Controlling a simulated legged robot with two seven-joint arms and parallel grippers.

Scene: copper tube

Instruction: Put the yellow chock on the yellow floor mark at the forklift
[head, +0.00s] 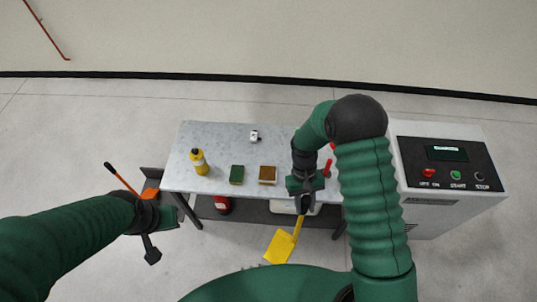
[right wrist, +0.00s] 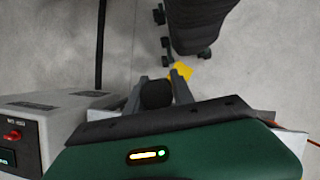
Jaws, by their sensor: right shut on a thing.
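The yellow chock (head: 279,247), a flat-looking block with a thin handle, hangs in front of the table's near edge. My right gripper (head: 305,204) is shut on the chock's handle. In the right wrist view, a small part of the chock (right wrist: 182,70) shows beyond the fingertips of the right gripper (right wrist: 181,84). My left gripper (head: 165,232) is over the floor left of the table, holding nothing that I can see; its jaw state is unclear. I see no yellow floor mark and cannot make out a forklift.
A grey-topped table (head: 215,140) carries a yellow bottle (head: 199,162), a green block (head: 237,174) and a brown block (head: 268,174). A control cabinet (head: 448,170) stands right. A red item (head: 222,205) sits below the tabletop. Floor at left is open.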

